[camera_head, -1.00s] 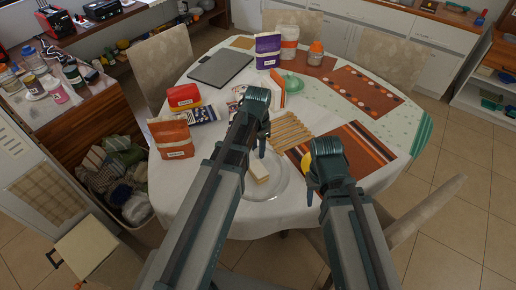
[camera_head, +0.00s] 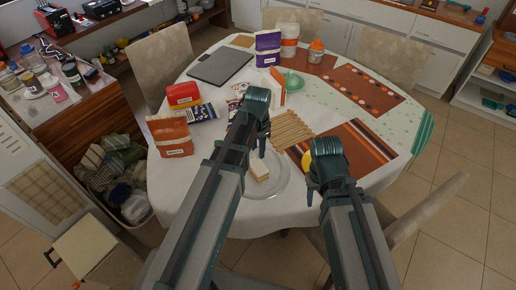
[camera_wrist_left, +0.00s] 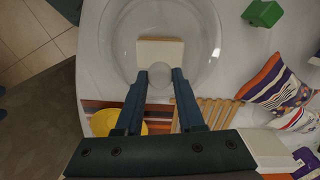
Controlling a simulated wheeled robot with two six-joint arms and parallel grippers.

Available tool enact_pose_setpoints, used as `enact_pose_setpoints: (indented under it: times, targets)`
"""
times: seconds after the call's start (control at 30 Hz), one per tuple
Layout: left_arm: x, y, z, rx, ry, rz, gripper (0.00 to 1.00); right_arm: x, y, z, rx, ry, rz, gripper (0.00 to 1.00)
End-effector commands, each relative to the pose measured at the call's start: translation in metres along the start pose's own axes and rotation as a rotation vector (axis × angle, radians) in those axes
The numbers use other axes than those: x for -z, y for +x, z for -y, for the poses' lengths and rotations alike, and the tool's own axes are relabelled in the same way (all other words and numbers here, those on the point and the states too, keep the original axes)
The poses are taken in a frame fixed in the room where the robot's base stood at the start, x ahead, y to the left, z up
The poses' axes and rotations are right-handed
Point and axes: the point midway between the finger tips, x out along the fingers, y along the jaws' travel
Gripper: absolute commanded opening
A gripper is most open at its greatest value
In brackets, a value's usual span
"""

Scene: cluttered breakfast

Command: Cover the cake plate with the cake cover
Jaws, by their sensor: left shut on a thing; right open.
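A pale rectangular piece of cake (camera_head: 259,169) lies on the clear glass cake plate (camera_head: 284,187) at the table's near side. My left gripper (camera_head: 262,150) is above the plate, partly hidden by its own arm. In the left wrist view my left gripper (camera_wrist_left: 160,76) is shut on the round clear knob of the cake cover (camera_wrist_left: 157,84). The cake (camera_wrist_left: 160,53) shows beyond the knob, inside a clear round outline. The cover is transparent, so I cannot tell whether its rim touches the plate. My right gripper (camera_head: 314,192) is open and empty, right of the plate.
A slatted wooden trivet (camera_head: 291,131) and an orange striped mat (camera_head: 362,146) lie beyond the plate. A yellow round thing (camera_wrist_left: 131,126) is near the mat. An orange bag (camera_head: 171,137) and a red package (camera_head: 184,95) stand at left. The table's near edge is close.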

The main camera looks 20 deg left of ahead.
Motion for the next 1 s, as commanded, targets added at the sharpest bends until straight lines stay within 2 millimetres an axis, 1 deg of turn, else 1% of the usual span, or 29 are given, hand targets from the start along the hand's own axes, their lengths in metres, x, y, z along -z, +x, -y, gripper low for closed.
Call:
enact_pose_setpoints:
  times: [0.23, 0.27, 0.4, 0.43, 0.77, 1.0]
  targets:
    - [0.0, 0.006, 0.0, 0.0, 0.0, 0.0, 0.0, 0.0, 0.006, 0.001, 0.0, 0.0, 0.0, 0.5]
    - [0.0, 0.004, 0.0, 0.0, 0.0, 0.0, 0.43, 0.0, 0.004, 0.0, 0.0, 0.0, 0.0, 0.5]
    - [0.0, 0.004, 0.0, 0.0, 0.0, 0.0, 0.68, 0.0, 0.004, 0.0, 0.0, 0.0, 0.0, 0.5]
    - [0.0, 0.004, 0.0, 0.0, 0.0, 0.0, 0.72, 0.0, 0.004, 0.0, 0.0, 0.0, 0.0, 0.5]
    - [0.0, 0.003, 0.0, 0.0, 0.0, 0.0, 0.72, 0.0, 0.003, 0.0, 0.0, 0.0, 0.0, 0.5]
    - [0.0, -0.012, 0.0, 0.0, 0.0, 0.0, 0.72, -0.001, -0.012, -0.001, 0.0, 0.0, 0.0, 0.5]
